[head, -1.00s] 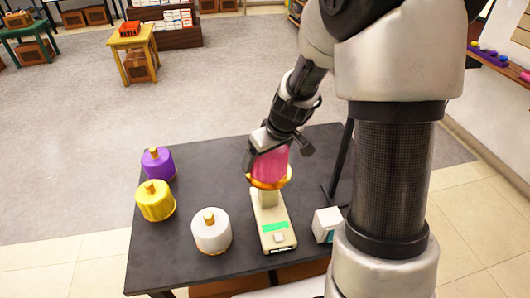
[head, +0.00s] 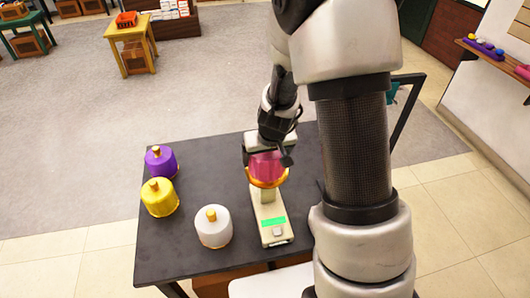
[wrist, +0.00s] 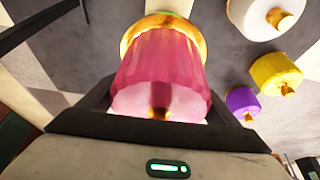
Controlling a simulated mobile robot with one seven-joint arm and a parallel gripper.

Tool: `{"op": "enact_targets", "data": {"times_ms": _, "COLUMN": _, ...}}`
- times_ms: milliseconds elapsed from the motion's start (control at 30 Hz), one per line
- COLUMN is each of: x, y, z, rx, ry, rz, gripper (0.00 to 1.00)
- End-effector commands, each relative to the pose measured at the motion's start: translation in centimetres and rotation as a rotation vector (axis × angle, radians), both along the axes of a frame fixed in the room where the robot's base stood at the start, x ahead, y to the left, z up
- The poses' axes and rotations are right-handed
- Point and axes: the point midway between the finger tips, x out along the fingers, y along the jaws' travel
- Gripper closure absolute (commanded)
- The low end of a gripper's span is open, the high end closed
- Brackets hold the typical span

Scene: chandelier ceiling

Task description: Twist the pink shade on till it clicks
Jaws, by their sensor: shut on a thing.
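The pink shade (head: 265,168), with a gold rim at its lower end, is upright on the cream stand (head: 268,213) with a green panel, on the dark table (head: 190,262). My gripper (head: 267,157) comes from above and is shut on the shade's sides. In the wrist view the pink shade (wrist: 160,72) sits between the dark fingers, its gold rim at the far end. Whether the rim is fully seated on the stand is hidden.
A purple shade (head: 160,160), a yellow shade (head: 160,199) and a white shade (head: 213,229) stand left of the stand. The table is clear behind them. My arm covers the table's right side.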

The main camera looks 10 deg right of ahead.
Motion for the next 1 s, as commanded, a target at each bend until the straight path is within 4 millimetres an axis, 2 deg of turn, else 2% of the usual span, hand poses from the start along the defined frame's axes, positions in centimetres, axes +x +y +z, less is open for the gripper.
{"op": "enact_targets", "data": {"times_ms": 1000, "x": -0.03, "y": -0.40, "z": 0.30, "rx": -0.003, "ry": -0.001, "rz": -0.330, "gripper": 0.43}}
